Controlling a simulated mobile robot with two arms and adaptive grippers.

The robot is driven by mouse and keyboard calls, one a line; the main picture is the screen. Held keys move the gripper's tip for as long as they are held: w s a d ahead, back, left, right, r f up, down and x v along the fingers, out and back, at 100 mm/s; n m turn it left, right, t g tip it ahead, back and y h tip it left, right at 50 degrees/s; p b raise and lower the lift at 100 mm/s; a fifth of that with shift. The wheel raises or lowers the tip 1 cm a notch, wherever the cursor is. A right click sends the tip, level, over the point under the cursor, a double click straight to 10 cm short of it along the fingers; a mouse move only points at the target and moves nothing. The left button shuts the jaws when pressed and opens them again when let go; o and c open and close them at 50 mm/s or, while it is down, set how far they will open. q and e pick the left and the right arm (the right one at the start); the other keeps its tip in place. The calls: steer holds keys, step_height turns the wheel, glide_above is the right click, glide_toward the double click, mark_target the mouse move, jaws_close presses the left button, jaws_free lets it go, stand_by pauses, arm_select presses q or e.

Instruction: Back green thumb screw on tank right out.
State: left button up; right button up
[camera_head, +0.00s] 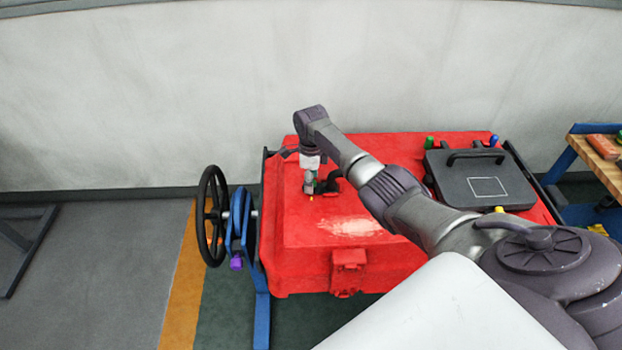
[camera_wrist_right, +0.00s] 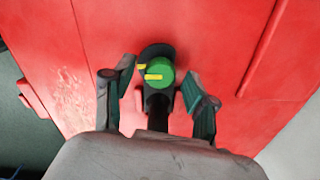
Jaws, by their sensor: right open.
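The green thumb screw (camera_wrist_right: 160,73) shows in the right wrist view as a round green head with a yellow mark, seated on a black fitting (camera_wrist_right: 158,50) on the red tank. A second yellow mark lies beside it on the black part. The red tank (camera_head: 300,245) fills the middle of the head view. My right gripper (camera_wrist_right: 158,78) is open, with one finger on each side of the screw and visible gaps to it. In the head view my right gripper (camera_head: 312,188) points down at the tank top and hides the screw. My left gripper is out of view.
A black lid (camera_head: 480,180) with a handle sits on the tank's right part, with a green knob (camera_head: 429,142) and a blue knob (camera_head: 494,139) behind it. A black handwheel (camera_head: 212,215) stands at the tank's left. A wooden-topped bench (camera_head: 600,165) is at far right.

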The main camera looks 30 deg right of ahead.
jaws_close()
stand_by(0.3)
steer(key=shift+n, duration=0.3)
